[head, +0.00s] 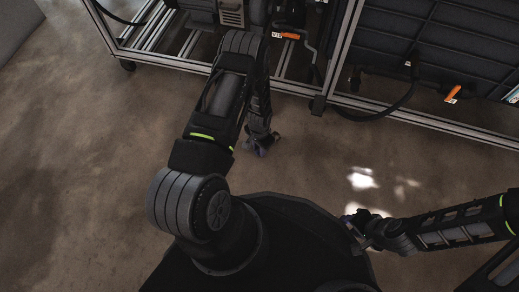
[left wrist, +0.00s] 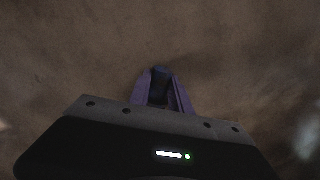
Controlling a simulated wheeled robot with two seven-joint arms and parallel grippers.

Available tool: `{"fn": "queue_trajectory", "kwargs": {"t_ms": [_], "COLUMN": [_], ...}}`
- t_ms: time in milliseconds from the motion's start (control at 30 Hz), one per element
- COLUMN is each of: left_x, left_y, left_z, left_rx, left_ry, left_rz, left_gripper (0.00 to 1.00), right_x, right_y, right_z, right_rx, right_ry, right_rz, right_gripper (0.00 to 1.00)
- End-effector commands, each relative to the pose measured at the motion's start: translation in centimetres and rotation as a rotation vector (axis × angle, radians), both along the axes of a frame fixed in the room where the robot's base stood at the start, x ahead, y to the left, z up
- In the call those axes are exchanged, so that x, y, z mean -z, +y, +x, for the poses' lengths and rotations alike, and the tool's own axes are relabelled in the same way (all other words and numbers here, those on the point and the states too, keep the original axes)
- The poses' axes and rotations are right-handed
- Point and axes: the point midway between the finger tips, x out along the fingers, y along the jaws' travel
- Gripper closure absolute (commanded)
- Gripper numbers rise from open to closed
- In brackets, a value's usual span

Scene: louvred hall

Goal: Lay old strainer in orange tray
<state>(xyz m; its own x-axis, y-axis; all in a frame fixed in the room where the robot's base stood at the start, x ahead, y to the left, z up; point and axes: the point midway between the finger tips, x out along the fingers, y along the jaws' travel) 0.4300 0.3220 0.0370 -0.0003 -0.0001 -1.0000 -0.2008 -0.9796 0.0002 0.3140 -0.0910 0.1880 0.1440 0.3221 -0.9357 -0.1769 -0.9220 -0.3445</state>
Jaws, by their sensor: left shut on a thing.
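My left gripper (head: 262,149) hangs over the brown floor, in front of the metal frame. In the left wrist view its purple fingers (left wrist: 162,95) are shut on a small dark blue rounded thing (left wrist: 160,75). I take this to be the old strainer; only its end shows, and most of it is hidden between the fingers. My right gripper (head: 352,222) is low at the right, beside my base; it is too small and dark to tell whether it is open. No orange tray is in view in either picture.
A metal-framed rack (head: 340,55) with dark panels and machinery stands along the top. A dark hose (head: 375,113) loops out at its lower edge. Orange-marked handles (head: 453,93) show on it. Brown floor (head: 80,150) is clear at the left.

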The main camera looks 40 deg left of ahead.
Motion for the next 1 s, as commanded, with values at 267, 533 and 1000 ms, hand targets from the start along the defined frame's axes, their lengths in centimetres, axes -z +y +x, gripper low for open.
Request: {"fn": "queue_trajectory", "kwargs": {"t_ms": [267,533,1000], "left_x": [-1.3,-2.4,-2.7], "left_y": [0.0,0.0,0.0], "left_z": [0.0,0.0,0.0], "left_rx": [0.0,0.0,0.0], "left_ry": [0.0,-0.001,0.0], "left_rz": [0.0,0.0,0.0], "left_gripper": [1.0,1.0,1.0], "right_x": [-1.0,-1.8,-2.0], "right_y": [0.0,0.0,0.0], "right_z": [0.0,0.0,0.0], "right_rx": [0.0,0.0,0.0], "right_ry": [0.0,0.0,0.0], "right_rz": [0.0,0.0,0.0], "right_gripper": [0.64,0.64,0.64]}}
